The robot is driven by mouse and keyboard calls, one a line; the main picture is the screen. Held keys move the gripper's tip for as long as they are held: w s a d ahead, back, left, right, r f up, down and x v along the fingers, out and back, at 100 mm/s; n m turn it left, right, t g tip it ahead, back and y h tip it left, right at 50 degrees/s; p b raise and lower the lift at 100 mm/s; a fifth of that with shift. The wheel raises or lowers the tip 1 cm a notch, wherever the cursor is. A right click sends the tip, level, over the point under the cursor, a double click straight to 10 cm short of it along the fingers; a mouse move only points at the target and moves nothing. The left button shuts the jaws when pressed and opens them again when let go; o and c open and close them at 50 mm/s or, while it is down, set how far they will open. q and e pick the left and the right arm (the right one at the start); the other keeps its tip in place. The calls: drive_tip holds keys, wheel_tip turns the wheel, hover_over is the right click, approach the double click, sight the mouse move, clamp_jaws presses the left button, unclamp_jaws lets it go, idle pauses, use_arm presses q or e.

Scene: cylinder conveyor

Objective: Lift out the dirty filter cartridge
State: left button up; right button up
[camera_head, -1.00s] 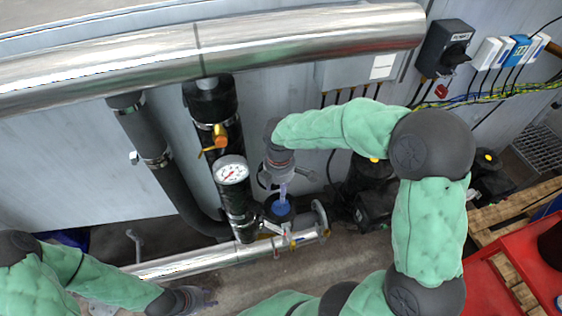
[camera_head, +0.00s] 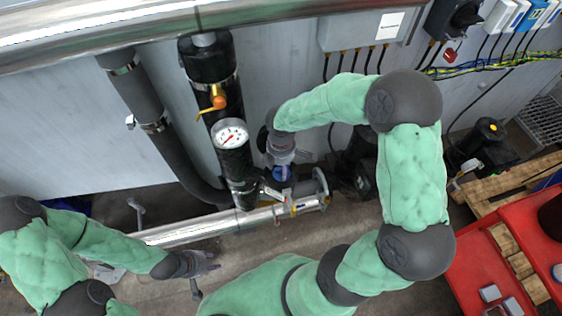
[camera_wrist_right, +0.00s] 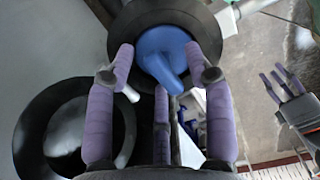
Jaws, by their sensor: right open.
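The blue cartridge top (camera_wrist_right: 165,55) with its raised handle sits inside a round black housing (camera_wrist_right: 122,35) in the right wrist view. The cartridge body is hidden in the housing. My left gripper (camera_head: 208,263) is low at the left, away from the housing. Its fingers look apart and empty in the wrist view (camera_wrist_right: 283,84).
A pressure gauge (camera_head: 230,133) and an orange-handled valve (camera_head: 218,101) are on the black pipe left of the housing. A silver pipe (camera_head: 190,232) runs low in front. Red trays (camera_head: 475,262) and a wooden pallet (camera_head: 500,186) are at the right.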

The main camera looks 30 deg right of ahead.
drive_tip(key=shift+f, duration=0.2)
clamp_jaws()
idle(0.3)
drive_tip(key=shift+r, duration=0.2)
wheel_tip(320, 180, up, 14)
drive_tip(key=p, duration=1.2)
idle(1.6)
drive_tip(key=shift+r, duration=0.1)
